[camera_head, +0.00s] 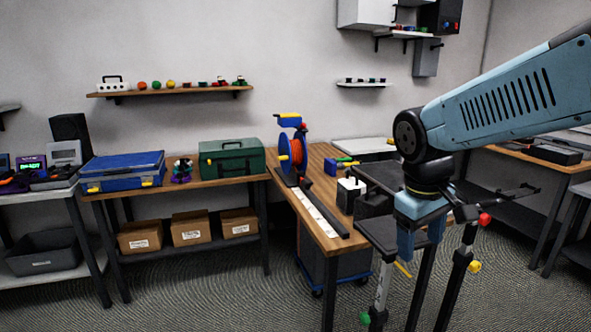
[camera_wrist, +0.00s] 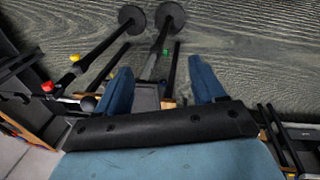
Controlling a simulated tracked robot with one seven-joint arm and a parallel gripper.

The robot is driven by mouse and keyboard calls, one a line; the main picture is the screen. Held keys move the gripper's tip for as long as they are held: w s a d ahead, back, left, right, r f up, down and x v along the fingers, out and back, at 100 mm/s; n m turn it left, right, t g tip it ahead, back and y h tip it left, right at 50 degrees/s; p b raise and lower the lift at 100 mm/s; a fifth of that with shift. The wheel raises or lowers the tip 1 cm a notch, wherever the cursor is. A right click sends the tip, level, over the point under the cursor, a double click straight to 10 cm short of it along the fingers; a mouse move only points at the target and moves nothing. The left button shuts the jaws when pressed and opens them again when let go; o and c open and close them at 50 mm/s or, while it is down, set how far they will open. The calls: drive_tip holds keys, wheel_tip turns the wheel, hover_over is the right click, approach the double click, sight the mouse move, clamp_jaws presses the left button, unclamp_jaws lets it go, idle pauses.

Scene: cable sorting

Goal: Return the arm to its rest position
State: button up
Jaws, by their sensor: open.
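My arm reaches in from the right in the head view, with its wrist bent down. My gripper (camera_head: 421,243) points downward at the right of the wooden workbench (camera_head: 316,206), in front of dark trays and stands. In the wrist view its two blue fingers (camera_wrist: 161,82) are spread apart. Nothing is held between them. Below them the wrist view shows the grey floor (camera_wrist: 255,60) and stands with round black bases (camera_wrist: 172,15).
A cable reel (camera_head: 291,155) stands on the bench beside a long white strip (camera_head: 318,212). Black stands with a red knob (camera_head: 485,219) and a yellow knob (camera_head: 474,266) are close to the gripper. A green toolbox (camera_head: 232,158) and a blue case (camera_head: 122,171) sit further left.

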drive_tip(key=s+r+m+t+y, duration=0.1)
drive_tip(key=s+r+m+t, duration=0.3)
drive_tip(key=r+m, duration=0.1)
drive_tip(key=shift+s+d+y, duration=0.15)
drive_tip(key=shift+s+y, duration=0.25)
